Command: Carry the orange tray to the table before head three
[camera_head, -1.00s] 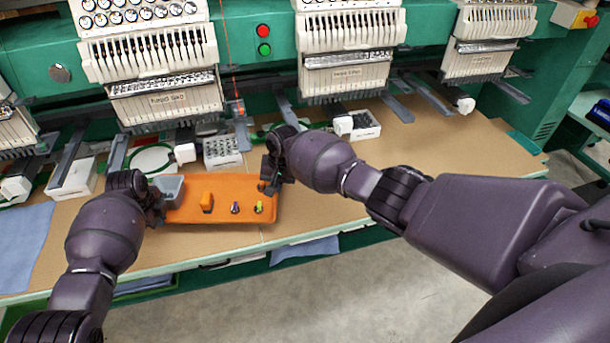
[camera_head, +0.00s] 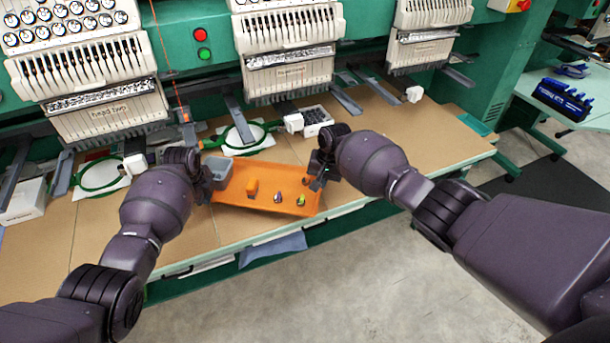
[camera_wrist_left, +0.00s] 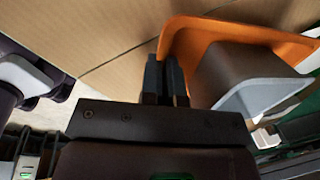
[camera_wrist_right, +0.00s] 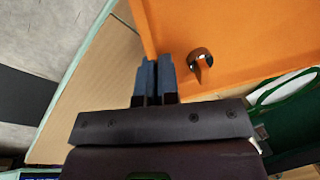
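The orange tray (camera_head: 262,174) is held between my two grippers, over the front part of the brown table (camera_head: 400,130). It sits slightly turned; I cannot tell how far it is above the table. It carries a grey bin (camera_head: 216,172), an orange block (camera_head: 252,187) and two small spools (camera_head: 278,197). My left gripper (camera_head: 208,182) is at the tray's left end; its fingers close on the rim in the left wrist view (camera_wrist_left: 166,78). My right gripper (camera_head: 318,176) is at the right end, its fingers close together at the tray edge in the right wrist view (camera_wrist_right: 154,78).
Embroidery heads (camera_head: 288,70) hang above the table's back. Green hoops (camera_head: 238,138) and a white box of small parts (camera_head: 315,118) lie behind the tray. The table is clear to the right of my right gripper. Grey floor (camera_head: 380,270) lies in front.

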